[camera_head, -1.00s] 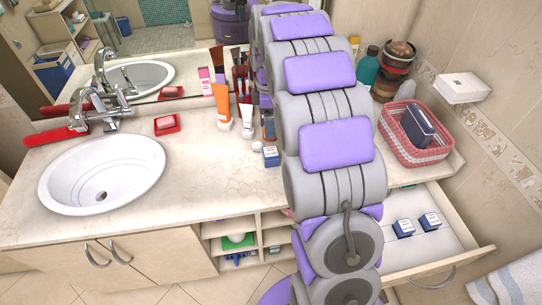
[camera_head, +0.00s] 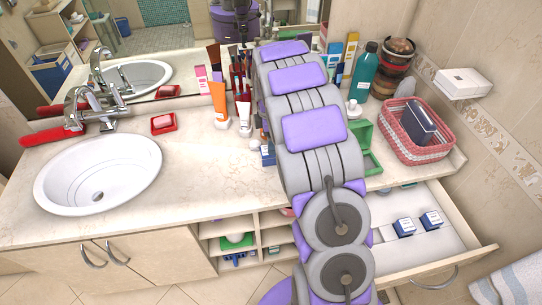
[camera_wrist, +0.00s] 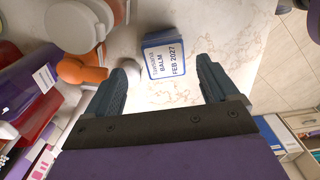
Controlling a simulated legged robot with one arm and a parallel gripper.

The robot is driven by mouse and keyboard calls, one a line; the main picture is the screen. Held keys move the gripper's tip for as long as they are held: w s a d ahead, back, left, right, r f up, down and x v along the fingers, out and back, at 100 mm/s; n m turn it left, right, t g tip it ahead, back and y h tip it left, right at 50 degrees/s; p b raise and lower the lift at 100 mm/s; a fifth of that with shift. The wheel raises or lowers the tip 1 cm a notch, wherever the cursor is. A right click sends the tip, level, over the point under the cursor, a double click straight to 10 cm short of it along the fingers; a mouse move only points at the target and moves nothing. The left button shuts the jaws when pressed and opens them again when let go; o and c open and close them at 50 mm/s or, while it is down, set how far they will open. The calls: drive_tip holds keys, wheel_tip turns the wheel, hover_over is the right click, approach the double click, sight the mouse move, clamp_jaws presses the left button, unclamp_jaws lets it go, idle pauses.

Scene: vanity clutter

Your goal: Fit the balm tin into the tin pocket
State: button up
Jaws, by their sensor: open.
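The balm tin is a blue block with a white label reading BALM and FEB 2027. In the wrist view the balm tin (camera_wrist: 166,60) stands on the counter between the tips of my open gripper (camera_wrist: 166,68), with a gap on both sides. How far below the fingers it is, I cannot tell. In the head view the balm tin (camera_head: 266,154) is partly hidden by my arm, which also hides my gripper. The open drawer (camera_head: 448,245) holds two similar blue blocks (camera_head: 405,226) and a pale square spot beside them. Whether that is the tin pocket, I cannot tell.
An orange tube (camera_head: 219,103), a white tube (camera_head: 244,117) and a white ball (camera_head: 255,144) stand close to the tin. An open green box (camera_head: 371,162), a teal bottle (camera_head: 363,72) and a red-and-white basket (camera_head: 416,152) are at right.

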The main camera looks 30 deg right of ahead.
sight(266, 160)
drive_tip(key=shift+s+a+f, duration=0.1)
drive_tip(key=shift+a+f, duration=0.75)
drive_tip(key=f, duration=0.2)
drive_tip(key=d+f+b, duration=0.1)
drive_tip(key=f, duration=0.1)
drive_tip(key=shift+d+f, duration=0.1)
drive_tip(key=shift+f, duration=0.1)
drive_tip(key=shift+d, duration=0.3)
drive_tip(key=shift+a, duration=0.55)
drive_tip(key=c, duration=0.3)
drive_tip(key=shift+a, duration=0.15)
drive_tip(key=c, duration=0.3)
drive_tip(key=shift+s+d, duration=0.1)
drive_tip(key=shift+d, duration=0.35)
drive_tip(key=c, duration=0.6)
drive_tip(key=shift+a+r, duration=0.1)
